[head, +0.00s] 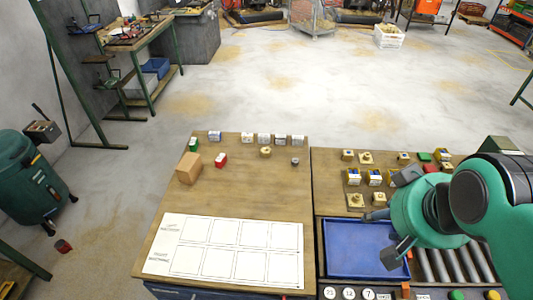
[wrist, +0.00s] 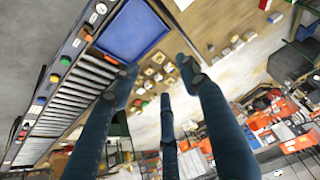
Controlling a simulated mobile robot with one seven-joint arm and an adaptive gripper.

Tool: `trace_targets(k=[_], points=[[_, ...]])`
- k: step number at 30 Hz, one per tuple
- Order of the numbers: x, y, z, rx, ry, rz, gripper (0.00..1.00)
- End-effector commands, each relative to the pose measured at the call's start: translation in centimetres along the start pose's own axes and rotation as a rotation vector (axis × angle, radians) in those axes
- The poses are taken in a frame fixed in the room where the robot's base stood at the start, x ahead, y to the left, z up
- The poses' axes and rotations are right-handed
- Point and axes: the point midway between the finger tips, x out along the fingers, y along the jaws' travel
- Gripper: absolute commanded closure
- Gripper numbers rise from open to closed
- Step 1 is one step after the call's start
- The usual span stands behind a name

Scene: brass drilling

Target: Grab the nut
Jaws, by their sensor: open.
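No piece is clearly a nut at this size. A small round brass-coloured piece (head: 265,152) lies on the left wooden table, and a small dark grey piece (head: 295,161) lies to its right; either could be the nut. Several brass pieces on square bases (head: 355,200) stand on the right table, left of and behind my gripper. My gripper (head: 390,215) is over the right table, near the blue tray (head: 355,250), with its fingers spread and nothing between them. In the wrist view its fingers (wrist: 160,85) are apart, and the blue tray (wrist: 130,30) shows beyond them.
A wooden block (head: 188,168), a green box (head: 194,145), a red box (head: 220,160) and several white labelled boxes (head: 264,139) stand on the left table. A white grid sheet (head: 225,250) lies at its front. Rollers (head: 440,265) are beside the tray. The left table's middle is clear.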

Motion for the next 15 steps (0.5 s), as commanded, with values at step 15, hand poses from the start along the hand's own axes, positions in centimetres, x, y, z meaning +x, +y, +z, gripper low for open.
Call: trace_targets(k=[15], points=[[-0.05,-0.06,-0.45,0.002,-0.002,-0.001,0.42]])
